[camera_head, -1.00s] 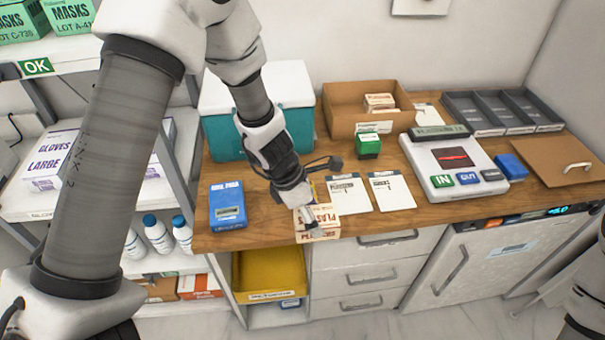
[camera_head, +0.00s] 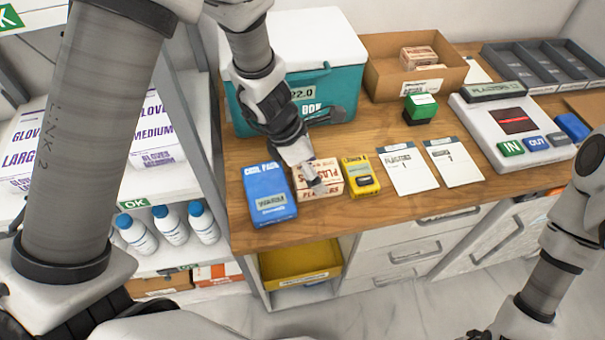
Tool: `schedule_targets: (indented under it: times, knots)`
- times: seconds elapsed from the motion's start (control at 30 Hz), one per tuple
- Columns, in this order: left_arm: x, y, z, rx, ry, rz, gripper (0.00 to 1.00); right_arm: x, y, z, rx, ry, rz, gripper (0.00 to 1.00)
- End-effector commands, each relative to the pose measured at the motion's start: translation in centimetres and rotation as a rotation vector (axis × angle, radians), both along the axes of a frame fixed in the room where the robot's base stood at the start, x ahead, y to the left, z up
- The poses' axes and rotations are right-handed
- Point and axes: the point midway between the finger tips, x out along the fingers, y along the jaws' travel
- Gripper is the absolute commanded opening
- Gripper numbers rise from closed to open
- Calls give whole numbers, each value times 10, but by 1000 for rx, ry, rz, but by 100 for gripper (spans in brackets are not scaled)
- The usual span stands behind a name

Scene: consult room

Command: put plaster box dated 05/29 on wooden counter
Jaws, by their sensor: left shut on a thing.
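A cream and red plaster box (camera_head: 330,173) is at the front left of the wooden counter (camera_head: 400,208), between a blue cool pack box and a yellow device. It appears to rest on the counter top. My left gripper (camera_head: 318,187) comes down from above and is shut on this box, covering part of its top. The date on the box is too small to read. My right arm shows at the lower right, away from the counter top; its fingertips are out of frame.
Two white cards (camera_head: 408,170), a green box (camera_head: 420,108), a teal cooler (camera_head: 345,90) and a cardboard carton (camera_head: 390,78) with more plaster boxes are nearby.

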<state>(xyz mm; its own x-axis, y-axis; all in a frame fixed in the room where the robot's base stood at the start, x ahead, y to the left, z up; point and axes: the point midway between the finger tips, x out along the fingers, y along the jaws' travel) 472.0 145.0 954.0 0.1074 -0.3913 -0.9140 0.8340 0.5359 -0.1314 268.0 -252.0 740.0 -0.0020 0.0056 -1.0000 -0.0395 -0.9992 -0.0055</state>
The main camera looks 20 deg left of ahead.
Motion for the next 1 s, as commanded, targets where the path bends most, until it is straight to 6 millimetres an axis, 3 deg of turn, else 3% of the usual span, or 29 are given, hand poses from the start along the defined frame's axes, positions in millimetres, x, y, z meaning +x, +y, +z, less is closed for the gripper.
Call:
schedule_targets:
  times: [0.03, 0.1, 0.4, 0.43, 0.5, 0.83, 1.0]
  knots:
    - [0, -2, -11, 1, -2, 0, 36, 0, 0, -12, 0, -1, 0, 100]
    - [0, -3, -8, -1, -2, 2, 32, 1, 0, -10, 0, -1, 0, 100]
    - [0, -3, -11, 0, -1, 1, 31, 1, 0, -12, 0, -2, 0, 100]
    - [0, -3, -11, 0, -1, 1, 75, 1, 0, -11, 0, -2, 0, 100]
    - [0, -3, -9, 0, -1, 1, 97, 1, 0, -10, 0, -2, 0, 100]
    - [0, -3, -8, -1, -1, 2, 97, 1, 0, -9, 0, -2, 0, 100]
    - [-1, 3, 11, -3, -5, 3, 97, 1, 0, 0, 0, -2, 0, 100]
